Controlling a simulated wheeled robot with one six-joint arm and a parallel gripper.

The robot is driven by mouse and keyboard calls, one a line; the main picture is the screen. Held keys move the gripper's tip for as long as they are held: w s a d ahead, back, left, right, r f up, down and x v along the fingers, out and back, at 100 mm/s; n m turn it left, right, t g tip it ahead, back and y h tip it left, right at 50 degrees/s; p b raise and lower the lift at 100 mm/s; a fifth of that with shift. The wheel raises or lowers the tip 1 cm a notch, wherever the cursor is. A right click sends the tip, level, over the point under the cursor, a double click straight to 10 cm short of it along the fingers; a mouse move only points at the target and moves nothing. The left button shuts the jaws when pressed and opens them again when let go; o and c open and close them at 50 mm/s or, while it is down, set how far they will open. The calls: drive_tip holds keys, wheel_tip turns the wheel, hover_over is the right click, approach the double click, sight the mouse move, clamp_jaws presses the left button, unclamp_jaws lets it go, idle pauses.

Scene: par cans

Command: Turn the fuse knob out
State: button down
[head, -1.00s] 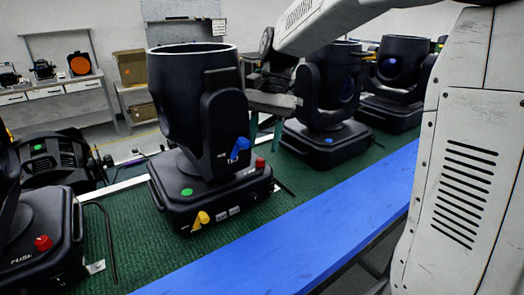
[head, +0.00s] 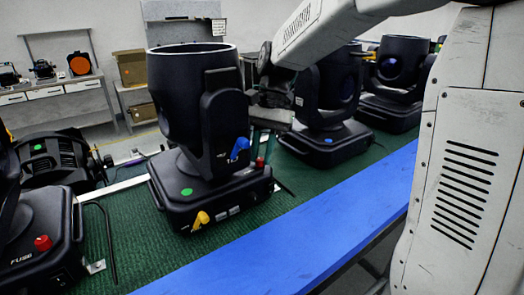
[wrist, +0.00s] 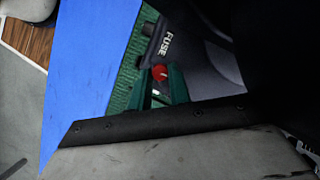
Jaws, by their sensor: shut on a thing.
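The black par can (head: 195,100) in the middle stands upright on its square base. It has a blue lever (head: 239,149) on its yoke and a yellow lever (head: 201,220) on the base front. Its red fuse knob (head: 260,163) is at the base's right corner. In the wrist view, the red knob (wrist: 160,72) is beside the word FUSE. My gripper (wrist: 161,76) has its green fingers on either side of this knob and is shut on it. In the head view, my gripper (head: 262,152) comes down from above, partly hidden behind the yoke.
Another par can with a red knob (head: 43,243) is at the left edge. More par cans (head: 325,145) stand to the right on the green mat (head: 130,235). A blue strip (head: 300,230) runs along the front edge. The yoke stands close to my gripper.

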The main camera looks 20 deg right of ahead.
drive_tip(key=m, duration=0.2)
drive_tip(key=m+t, duration=0.1)
drive_tip(key=m, duration=0.1)
drive_tip(key=shift+s+d+t+y, duration=0.1)
drive_tip(key=shift+s+t+y, duration=0.1)
drive_tip(key=shift+t+y, duration=0.15)
drive_tip(key=m+t, duration=0.1)
drive_tip(key=m, duration=0.4)
drive_tip(key=shift+s+t, duration=0.15)
drive_tip(key=shift+t, duration=0.2)
drive_tip(key=c, duration=1.3)
unclamp_jaws()
drive_tip(key=v, duration=0.8)
